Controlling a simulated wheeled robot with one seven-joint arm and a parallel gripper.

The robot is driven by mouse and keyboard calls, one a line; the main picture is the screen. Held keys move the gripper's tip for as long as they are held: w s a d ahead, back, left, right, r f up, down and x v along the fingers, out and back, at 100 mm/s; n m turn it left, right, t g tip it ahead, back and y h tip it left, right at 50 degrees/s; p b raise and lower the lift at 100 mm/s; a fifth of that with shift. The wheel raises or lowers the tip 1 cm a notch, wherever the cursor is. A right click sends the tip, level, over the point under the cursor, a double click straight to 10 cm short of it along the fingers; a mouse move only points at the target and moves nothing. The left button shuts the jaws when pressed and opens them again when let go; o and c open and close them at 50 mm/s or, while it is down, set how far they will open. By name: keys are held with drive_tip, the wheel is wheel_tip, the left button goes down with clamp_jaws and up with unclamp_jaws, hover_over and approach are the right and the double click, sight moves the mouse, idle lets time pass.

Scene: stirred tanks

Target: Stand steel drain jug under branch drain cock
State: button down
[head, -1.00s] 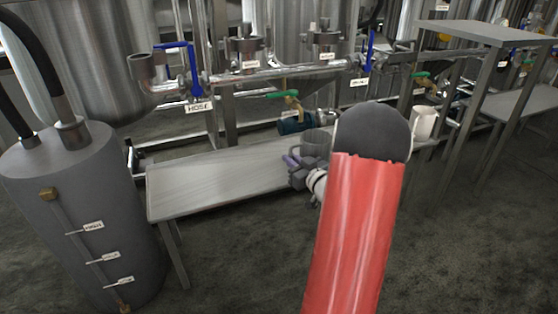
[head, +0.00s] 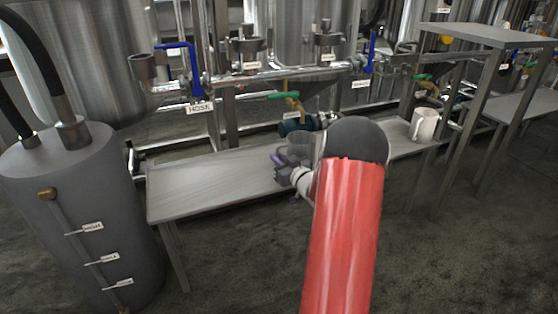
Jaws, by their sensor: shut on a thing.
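A grey steel jug (head: 301,146) is held at the end of my arm, partly hidden behind my gripper and wrist. My gripper (head: 280,163) is shut on the jug, over the grey bench (head: 205,182); whether the jug touches the bench top I cannot tell. A brass drain cock with a green handle (head: 291,98) is just above and behind the jug in the picture. A second green-handled brass cock (head: 427,84) is further right, above a pale mug-shaped jug (head: 424,125). I cannot read which cock is the branch drain.
A grey cylinder with hoses (head: 85,205) stands at the left. Blue-handled valves (head: 190,65) sit on the pipe above the bench. A dark teal part (head: 294,126) is behind the jug. A metal shelf frame (head: 480,110) stands at the right. The bench's left part is bare.

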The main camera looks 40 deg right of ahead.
drive_tip(key=shift+f, duration=0.2)
drive_tip(key=c, duration=1.5)
unclamp_jaws()
drive_tip(key=shift+r, duration=0.1)
